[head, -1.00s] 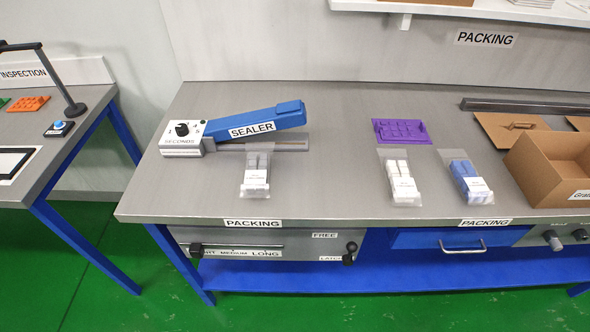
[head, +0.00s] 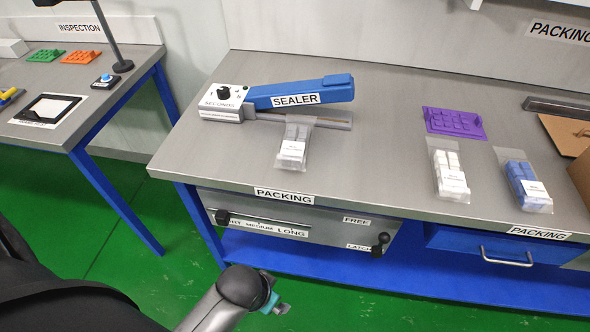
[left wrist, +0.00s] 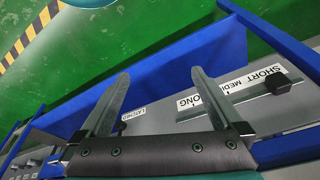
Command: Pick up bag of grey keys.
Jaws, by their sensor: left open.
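The bag of grey keys (head: 296,135) lies on the packing bench just in front of the sealer. It is a clear bag with grey pieces and a white label. My left gripper (head: 277,304) is low in the head view, in front of the bench and below its top, well apart from the bag. In the left wrist view my left gripper (left wrist: 162,95) shows two parted fingers with nothing between them. The bag is not in the left wrist view. My right gripper is not in view.
The blue sealer (head: 300,92) stands behind the bag. A bag of white keys (head: 447,168), a bag of blue keys (head: 522,180) and a purple plate (head: 454,122) lie to the right. The bench front has a panel with knobs (head: 300,226) and a blue drawer (head: 460,243).

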